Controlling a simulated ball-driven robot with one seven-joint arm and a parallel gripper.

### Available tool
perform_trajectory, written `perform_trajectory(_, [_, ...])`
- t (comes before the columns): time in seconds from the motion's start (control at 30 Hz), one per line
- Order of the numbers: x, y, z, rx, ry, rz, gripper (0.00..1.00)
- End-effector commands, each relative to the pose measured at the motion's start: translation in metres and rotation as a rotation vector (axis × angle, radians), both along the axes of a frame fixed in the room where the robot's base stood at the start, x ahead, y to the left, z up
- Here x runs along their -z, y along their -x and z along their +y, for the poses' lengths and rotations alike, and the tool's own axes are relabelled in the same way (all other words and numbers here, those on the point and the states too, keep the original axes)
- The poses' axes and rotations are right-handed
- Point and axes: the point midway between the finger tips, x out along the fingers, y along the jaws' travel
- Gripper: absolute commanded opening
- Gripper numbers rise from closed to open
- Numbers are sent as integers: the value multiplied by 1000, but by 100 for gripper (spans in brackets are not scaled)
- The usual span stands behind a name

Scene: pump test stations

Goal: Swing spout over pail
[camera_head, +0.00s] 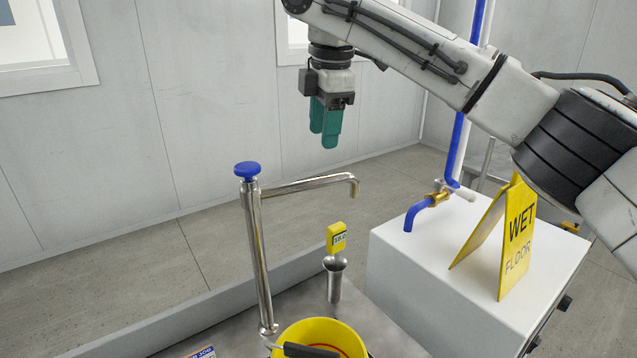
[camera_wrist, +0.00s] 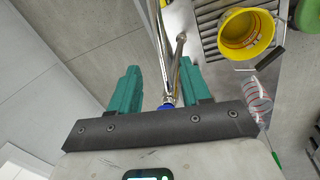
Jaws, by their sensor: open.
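The spout (camera_head: 310,184) is a thin chrome arm on a tall chrome post (camera_head: 261,260) with a blue knob (camera_head: 247,170) on top. In the head view it reaches right from the post, and its bent tip hangs above a small metal funnel (camera_head: 335,275). The yellow pail (camera_head: 318,338) stands at the bottom, partly cut off. My gripper (camera_head: 326,135) has teal fingers that are apart and empty, pointing down above the spout. In the wrist view, the spout (camera_wrist: 181,42) and blue knob (camera_wrist: 167,106) show between my fingers (camera_wrist: 160,85), with the pail (camera_wrist: 246,34) at upper right.
A white cabinet (camera_head: 420,275) at right bears a yellow wet floor sign (camera_head: 516,240) and a blue pipe with a brass valve (camera_head: 437,197). A low grey ledge (camera_head: 200,306) runs behind the station. A clear graduated cylinder (camera_wrist: 260,97) shows near the pail.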

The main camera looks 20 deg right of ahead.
Motion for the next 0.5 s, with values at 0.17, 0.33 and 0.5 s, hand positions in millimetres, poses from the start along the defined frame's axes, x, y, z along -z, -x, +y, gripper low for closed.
perform_trajectory(0.17, [21,-4,0,-1,1,3,47])
perform_trajectory(0.33, [53,-10,0,0,1,3,47])
perform_trajectory(0.5, [80,-15,1,-1,1,3,47])
